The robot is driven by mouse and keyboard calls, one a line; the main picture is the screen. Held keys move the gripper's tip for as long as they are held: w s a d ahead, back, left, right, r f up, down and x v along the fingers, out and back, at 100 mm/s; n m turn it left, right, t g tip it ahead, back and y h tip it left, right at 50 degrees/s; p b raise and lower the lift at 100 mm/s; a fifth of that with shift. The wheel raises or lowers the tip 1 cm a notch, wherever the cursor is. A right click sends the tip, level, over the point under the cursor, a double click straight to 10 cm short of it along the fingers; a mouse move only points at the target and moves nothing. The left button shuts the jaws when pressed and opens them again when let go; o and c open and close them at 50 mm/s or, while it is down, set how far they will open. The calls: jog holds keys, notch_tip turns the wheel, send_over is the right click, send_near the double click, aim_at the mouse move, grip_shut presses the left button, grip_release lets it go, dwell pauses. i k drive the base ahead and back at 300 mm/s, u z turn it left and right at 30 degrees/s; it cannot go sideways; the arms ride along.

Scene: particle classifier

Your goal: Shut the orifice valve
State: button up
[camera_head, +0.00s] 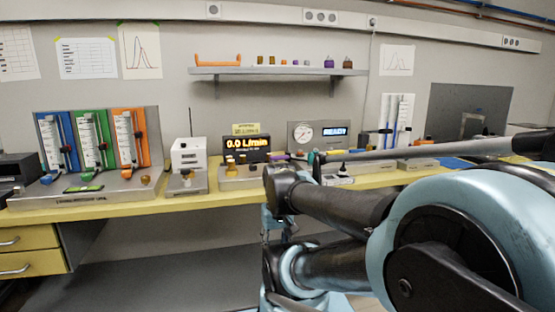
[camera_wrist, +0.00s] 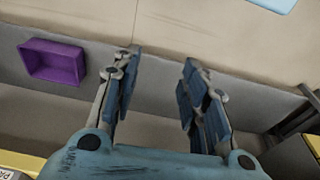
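I cannot tell for sure which fitting is the orifice valve. A flow display (camera_head: 247,143) reading 0.0 L/min stands mid-bench in the head view, with small yellow-brass fittings (camera_head: 231,164) at its front. To its right is a grey box with a round gauge (camera_head: 304,134) and a lit readout. My gripper (camera_wrist: 157,75) is open and empty in the wrist view, its two fingers well apart, with no bench fitting between them. In the head view my arm crosses the lower right and hides part of the bench near the gauge box.
The yellow bench (camera_head: 110,203) runs across the head view. Three flowmeters in blue, green and orange (camera_head: 130,138) stand at the left, with a white box (camera_head: 188,154) beside them. A shelf (camera_head: 280,72) hangs above. A purple bin (camera_wrist: 52,62) shows in the wrist view.

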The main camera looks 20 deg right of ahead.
aim_at(272, 158)
jog(key=k, duration=1.35)
jog(key=z, duration=0.6)
jog(key=i, duration=1.8)
jog(key=u, duration=0.6)
